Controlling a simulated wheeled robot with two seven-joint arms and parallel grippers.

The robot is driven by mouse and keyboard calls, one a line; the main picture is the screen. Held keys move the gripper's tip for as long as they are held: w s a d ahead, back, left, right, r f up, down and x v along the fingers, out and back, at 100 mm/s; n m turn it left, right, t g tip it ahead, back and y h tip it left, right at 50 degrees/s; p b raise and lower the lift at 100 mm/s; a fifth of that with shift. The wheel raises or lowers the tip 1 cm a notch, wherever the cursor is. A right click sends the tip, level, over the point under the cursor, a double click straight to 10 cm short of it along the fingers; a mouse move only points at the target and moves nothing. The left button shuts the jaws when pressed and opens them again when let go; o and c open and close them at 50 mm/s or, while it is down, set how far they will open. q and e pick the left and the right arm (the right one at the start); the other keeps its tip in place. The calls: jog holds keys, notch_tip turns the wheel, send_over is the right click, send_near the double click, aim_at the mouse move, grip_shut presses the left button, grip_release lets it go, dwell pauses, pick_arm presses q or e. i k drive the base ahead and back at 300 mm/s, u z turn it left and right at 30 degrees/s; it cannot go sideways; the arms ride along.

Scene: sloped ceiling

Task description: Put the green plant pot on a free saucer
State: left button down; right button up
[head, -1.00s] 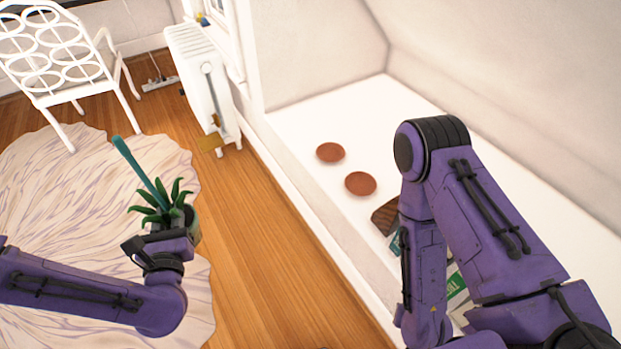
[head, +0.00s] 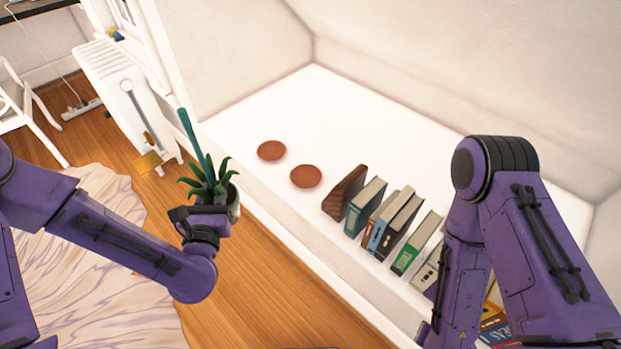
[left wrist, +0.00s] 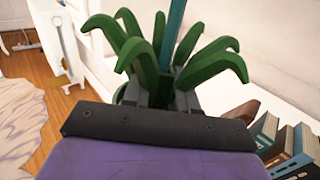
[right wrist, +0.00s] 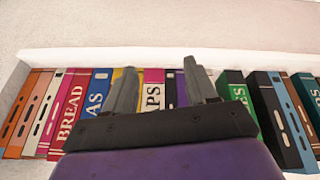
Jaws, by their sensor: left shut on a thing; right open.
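The green plant pot (head: 234,203) holds a spiky green plant and a teal stick. My left gripper (head: 208,212) is shut on it and holds it upright, over the floor in front of the white ledge. In the left wrist view the leaves and fingers hide most of the pot (left wrist: 128,94). Two round brown saucers lie on the ledge, a far one (head: 272,151) and a nearer one (head: 306,176). Both are bare and lie to the right of the pot. My right gripper (right wrist: 162,88) is open and empty, facing a row of books; my arm hides it in the head view.
A brown wooden bookend (head: 345,192) and several upright books (head: 385,222) stand on the white ledge (head: 350,115), right of the nearer saucer. The ledge behind the saucers is clear. A white radiator (head: 125,95) stands left of the ledge.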

aim_at(307, 177)
jog(key=u, duration=1.7)
jog(key=i, duration=1.9)
jog(key=z, duration=4.25)
